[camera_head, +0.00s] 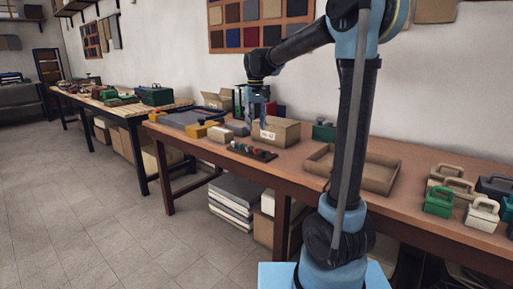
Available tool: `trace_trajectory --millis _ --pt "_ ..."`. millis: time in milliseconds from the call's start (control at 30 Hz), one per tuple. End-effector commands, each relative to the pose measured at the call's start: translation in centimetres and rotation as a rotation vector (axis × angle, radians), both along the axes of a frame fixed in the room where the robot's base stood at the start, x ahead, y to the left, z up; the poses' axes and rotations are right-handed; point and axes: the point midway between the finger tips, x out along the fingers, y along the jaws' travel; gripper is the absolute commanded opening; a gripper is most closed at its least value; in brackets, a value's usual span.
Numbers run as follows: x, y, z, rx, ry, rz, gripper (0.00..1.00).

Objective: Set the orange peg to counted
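A small dark peg board (253,153) lies near the front edge of the brown workbench (215,163). A short row of small coloured pegs stands on it. Reddish or orange and pale ones show toward its left end, but they are too small to tell which is the orange peg. Any counted marking cannot be read. My gripper (260,124) points down above and behind the board, in front of a cardboard box. It looks apart from the pegs. Its fingers are too small here to show whether they are open or shut.
The labelled cardboard box (285,132) stands just behind the board. An open shallow cardboard tray (375,180) lies to the right. Several handled cases, including a green one (438,202), stand at the far right. Yellow and grey items (195,130) lie left. Bare bench shows around the board.

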Motion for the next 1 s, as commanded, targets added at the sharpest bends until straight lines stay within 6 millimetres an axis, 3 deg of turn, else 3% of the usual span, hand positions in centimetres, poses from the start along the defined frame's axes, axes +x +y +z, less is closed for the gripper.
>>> trace_trajectory --millis 500,700,1000 --pt "0.0 0.0 -8.3 0.000 0.000 0.000 0.37" --pt "0.0 0.0 -9.9 0.000 0.000 0.000 0.37" --pt "0.0 0.0 -10.2 0.000 0.000 0.000 0.37"
